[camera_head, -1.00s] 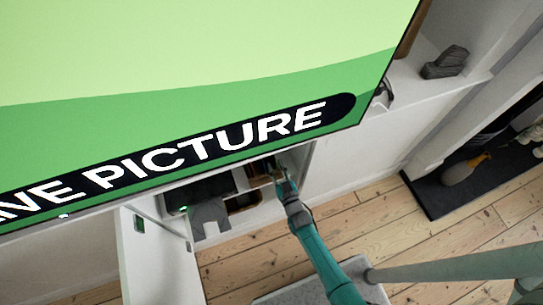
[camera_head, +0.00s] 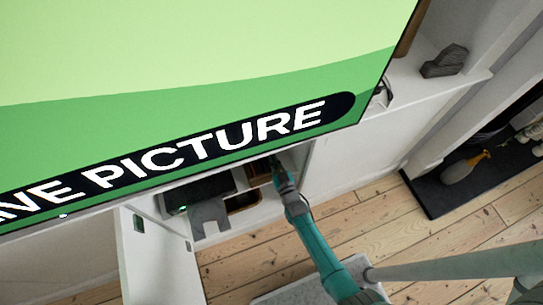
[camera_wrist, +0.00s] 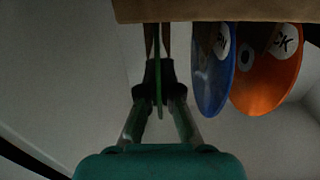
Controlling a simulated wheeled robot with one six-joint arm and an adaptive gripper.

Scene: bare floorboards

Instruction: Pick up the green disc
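The green disc (camera_wrist: 158,62) shows edge-on as a thin upright strip in the wrist view. It hangs below the edge of a tan wooden rack (camera_wrist: 215,10). My gripper (camera_wrist: 159,80) has its fingers drawn together around the strip, one fingertip on each side, and appears shut on it. In the head view my gripper (camera_head: 278,167) reaches into the open cabinet under the screen, and the disc cannot be made out there.
A blue disc (camera_wrist: 212,75) and an orange disc (camera_wrist: 266,75) stand close to the right of my gripper. In the head view a large green screen (camera_head: 200,60) overhangs the cabinet. An open white door (camera_head: 155,260) stands at the left, beside a black box (camera_head: 205,190).

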